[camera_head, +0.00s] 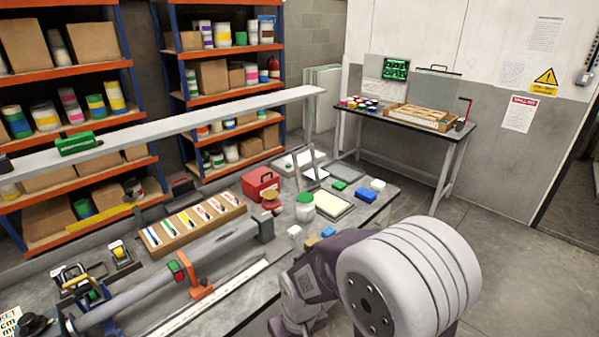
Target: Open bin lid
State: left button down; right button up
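I cannot make out a bin with a lid for certain in the head view. A red box (260,184) with a dark handle on top stands on the workbench (232,290), and it looks closed. A clear jar with a green lid (305,207) stands to its right, also closed. A large white and purple link of my arm fills the lower right and hides part of the bench's front and the floor. Neither of my grippers shows.
A slotted wooden tray (193,223), a long grey rail (165,279) and small coloured blocks crowd the bench. A raised grey shelf (175,124) spans behind it. Stocked racks (62,70) stand at left. A second table (405,122) stands at the back. Floor (500,237) at right is clear.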

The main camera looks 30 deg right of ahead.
aim_at(260, 173)
jog(key=z, duration=0.7)
